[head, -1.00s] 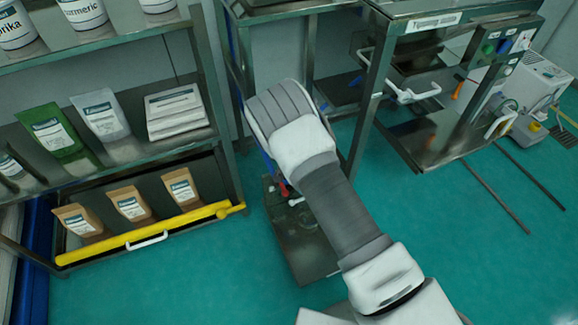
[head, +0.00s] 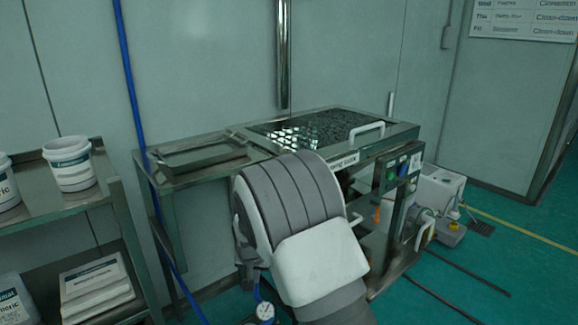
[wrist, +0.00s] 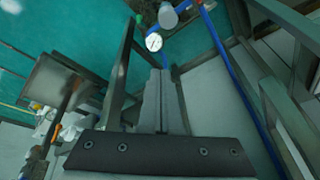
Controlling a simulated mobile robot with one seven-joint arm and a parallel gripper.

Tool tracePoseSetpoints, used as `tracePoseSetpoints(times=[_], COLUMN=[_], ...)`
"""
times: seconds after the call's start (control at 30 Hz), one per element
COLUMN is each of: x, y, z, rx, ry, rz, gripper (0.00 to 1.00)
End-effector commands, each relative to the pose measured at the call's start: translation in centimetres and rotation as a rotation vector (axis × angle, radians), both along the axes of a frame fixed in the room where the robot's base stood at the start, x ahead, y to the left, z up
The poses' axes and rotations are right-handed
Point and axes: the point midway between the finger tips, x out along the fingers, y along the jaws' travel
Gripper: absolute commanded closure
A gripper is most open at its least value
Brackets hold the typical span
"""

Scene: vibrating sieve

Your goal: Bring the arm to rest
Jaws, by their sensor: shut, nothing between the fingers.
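My arm (head: 300,230) rises from the bottom centre of the head view, bent, in front of the sieve's bench. My gripper is hidden behind the arm there. In the wrist view my gripper (wrist: 160,78) is shut, its two grey fingers together with nothing between them. A round white gauge (wrist: 153,42) and a blue hose (wrist: 213,32) show beyond the fingertips. The vibrating sieve (head: 405,136) stands behind my arm, with dark granules on its mesh and a white handle (head: 367,130) on top.
A shelf rack (head: 95,200) with white tubs and packs stands at the left. A shallow metal tray (head: 200,152) lies on the bench. A control box with buttons (head: 398,172) and a white machine (head: 438,190) are at the right. Dark rods lie on the green floor (head: 500,260).

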Motion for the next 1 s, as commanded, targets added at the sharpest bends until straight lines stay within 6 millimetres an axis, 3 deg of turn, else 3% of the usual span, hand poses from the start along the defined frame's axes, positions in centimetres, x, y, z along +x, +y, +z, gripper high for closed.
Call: tracePoseSetpoints(times=[0.03,0.2,0.5,0.73,1.0], x=[-0.2,-2.2,-7.8,-13.5,-21.1], y=[-1.2,-4.9,-11.2,-15.5,-19.6], z=[2.3,8.3,16.9,21.7,24.8], rx=[0.013,0.035,0.055,0.050,0.014], ry=[-0.006,-0.012,-0.037,-0.068,-0.111], rz=[-0.008,-0.009,0.005,0.023,0.047], gripper=[1.00,1.00,1.00,1.00,1.00])
